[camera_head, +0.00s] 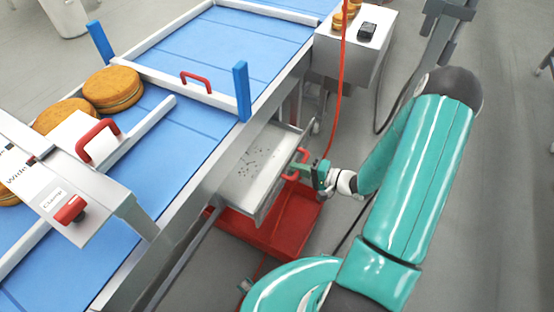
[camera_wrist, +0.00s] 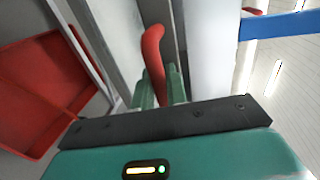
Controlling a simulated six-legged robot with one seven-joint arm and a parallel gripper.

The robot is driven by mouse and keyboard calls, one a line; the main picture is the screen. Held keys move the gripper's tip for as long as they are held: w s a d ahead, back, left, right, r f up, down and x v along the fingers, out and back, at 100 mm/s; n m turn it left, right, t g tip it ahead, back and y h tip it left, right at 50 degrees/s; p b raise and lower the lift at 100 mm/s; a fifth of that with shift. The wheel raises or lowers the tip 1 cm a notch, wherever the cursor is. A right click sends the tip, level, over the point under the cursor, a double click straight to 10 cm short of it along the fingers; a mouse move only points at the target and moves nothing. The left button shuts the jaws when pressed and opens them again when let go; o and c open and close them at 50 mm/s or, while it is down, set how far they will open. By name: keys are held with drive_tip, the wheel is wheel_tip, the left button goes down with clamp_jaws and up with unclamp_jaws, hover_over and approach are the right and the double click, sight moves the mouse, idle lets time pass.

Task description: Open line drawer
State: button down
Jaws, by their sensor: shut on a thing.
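The line drawer (camera_head: 258,165) is a grey metal tray under the side of the blue conveyor. It is pulled out, and dark crumbs lie on its floor. Its red handle (camera_head: 296,164) is on the front face. My gripper (camera_head: 311,172) is at the drawer's front and is shut on the red handle. In the wrist view the red handle (camera_wrist: 153,55) stands between the two green fingers (camera_wrist: 160,90). The part of the handle inside the fingers is hidden.
A red bin (camera_head: 290,218) sits on the floor below the drawer. The blue conveyor (camera_head: 180,130) carries several round cakes (camera_head: 112,88). A white box (camera_head: 352,50) with a black device stands behind, and a red cable (camera_head: 341,90) hangs near the drawer.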

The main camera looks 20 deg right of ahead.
drive_tip(key=f+v, duration=0.3)
drive_tip(key=v, duration=1.1)
drive_tip(key=shift+d, duration=0.25)
drive_tip(key=shift+s, duration=0.1)
drive_tip(key=c, duration=1.5)
unclamp_jaws()
drive_tip(key=v, duration=1.4)
drive_tip(key=shift+a, duration=0.1)
